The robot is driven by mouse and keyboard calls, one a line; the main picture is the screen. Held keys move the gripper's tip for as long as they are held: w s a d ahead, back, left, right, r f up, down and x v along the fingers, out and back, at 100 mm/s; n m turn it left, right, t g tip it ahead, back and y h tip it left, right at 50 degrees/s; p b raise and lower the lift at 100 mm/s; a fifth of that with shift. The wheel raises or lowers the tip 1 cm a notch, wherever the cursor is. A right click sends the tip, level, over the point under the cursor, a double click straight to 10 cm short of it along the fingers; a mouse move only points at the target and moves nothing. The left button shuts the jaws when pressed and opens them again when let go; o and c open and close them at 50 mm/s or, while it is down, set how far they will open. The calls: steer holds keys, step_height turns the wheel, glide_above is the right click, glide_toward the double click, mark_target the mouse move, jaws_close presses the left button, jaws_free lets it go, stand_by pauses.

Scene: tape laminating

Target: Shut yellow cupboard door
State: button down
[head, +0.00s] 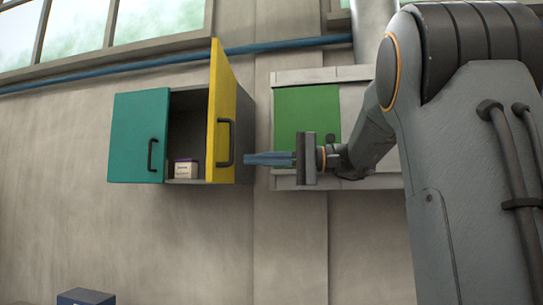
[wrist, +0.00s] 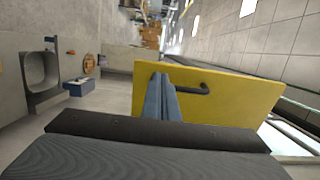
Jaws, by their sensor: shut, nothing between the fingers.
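The yellow cupboard door (head: 222,95) stands swung open on the right side of the wall cupboard, with a black handle (head: 225,143) on its outer face. My gripper (head: 248,158) is shut and empty, its blue fingers pointing left just right of the yellow door near the handle. In the wrist view, the shut fingers (wrist: 158,82) overlap the yellow door (wrist: 235,92) beside its handle (wrist: 190,87); I cannot tell whether they touch it. The teal door (head: 138,140) on the left half looks closed. A small white box (head: 186,169) sits inside the open half.
A green panel (head: 300,108) on a pale wall unit is behind my gripper. A blue pipe (head: 170,59) runs along the wall above the cupboard. A dark blue box (head: 86,297) is at the bottom left. The space in front of the cupboard looks clear.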

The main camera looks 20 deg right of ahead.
mark_target(213, 160)
steer(key=p+x, duration=0.2)
steer(key=x, duration=0.5)
steer(key=shift+p, duration=0.3)
steer(key=shift+w+a, duration=0.2)
steer(key=shift+a, duration=0.1)
